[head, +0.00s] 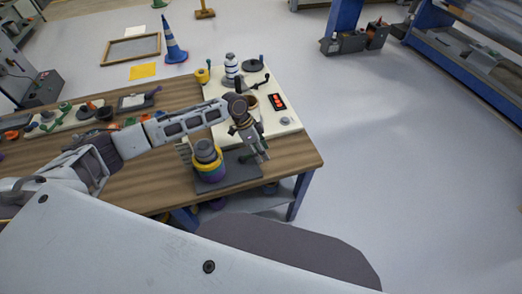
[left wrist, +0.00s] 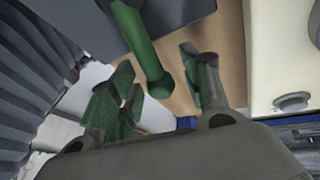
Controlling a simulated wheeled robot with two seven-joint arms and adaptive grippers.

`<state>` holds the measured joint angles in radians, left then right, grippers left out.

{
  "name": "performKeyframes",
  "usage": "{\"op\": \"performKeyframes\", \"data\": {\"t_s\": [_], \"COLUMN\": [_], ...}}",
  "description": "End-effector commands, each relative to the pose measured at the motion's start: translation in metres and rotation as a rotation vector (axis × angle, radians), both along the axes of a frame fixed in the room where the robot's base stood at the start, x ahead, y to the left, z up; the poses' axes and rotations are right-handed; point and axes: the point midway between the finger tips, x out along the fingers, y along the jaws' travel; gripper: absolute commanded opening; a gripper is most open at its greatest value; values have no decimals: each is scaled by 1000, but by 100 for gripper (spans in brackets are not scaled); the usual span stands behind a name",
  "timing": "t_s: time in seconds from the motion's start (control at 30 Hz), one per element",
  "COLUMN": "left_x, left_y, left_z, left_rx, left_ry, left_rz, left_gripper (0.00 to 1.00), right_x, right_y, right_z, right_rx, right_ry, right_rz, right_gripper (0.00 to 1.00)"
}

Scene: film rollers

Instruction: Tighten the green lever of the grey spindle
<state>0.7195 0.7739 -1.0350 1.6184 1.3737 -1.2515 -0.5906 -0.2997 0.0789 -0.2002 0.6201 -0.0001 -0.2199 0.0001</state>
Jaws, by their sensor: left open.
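A stack with a grey top (head: 206,151) and yellow and purple bands stands on a dark plate (head: 238,177) near the table's front edge; I take it to be the grey spindle. My left gripper (head: 262,156) points down just to its right. In the left wrist view the green lever (left wrist: 140,40) comes in from the top and ends in a rounded knob. The open gripper (left wrist: 160,88) has one green-padded finger on each side of the knob, with gaps visible. The lever's joint with the spindle is hidden. My right gripper is out of view.
Another board with small parts (head: 75,116) lies at the left. Open floor is right of the table.

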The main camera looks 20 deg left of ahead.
Motion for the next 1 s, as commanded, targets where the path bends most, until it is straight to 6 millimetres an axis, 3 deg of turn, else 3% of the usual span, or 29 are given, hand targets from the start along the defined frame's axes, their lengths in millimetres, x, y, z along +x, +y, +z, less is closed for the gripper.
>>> {"op": "performKeyframes", "data": {"t_s": [0.17, 0.53, 1.0], "left_x": [0, 0, -1], "left_y": [0, 0, 0], "left_z": [0, 0, 0], "left_rx": [0, 0, 0], "left_ry": [0, 0, 0], "left_rz": [0, 0, -23], "left_gripper": [47, 1, 0], "right_x": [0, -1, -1], "right_y": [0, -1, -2], "right_z": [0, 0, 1], "right_rx": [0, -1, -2], "right_ry": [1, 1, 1], "right_rz": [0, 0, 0], "right_gripper": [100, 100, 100]}}
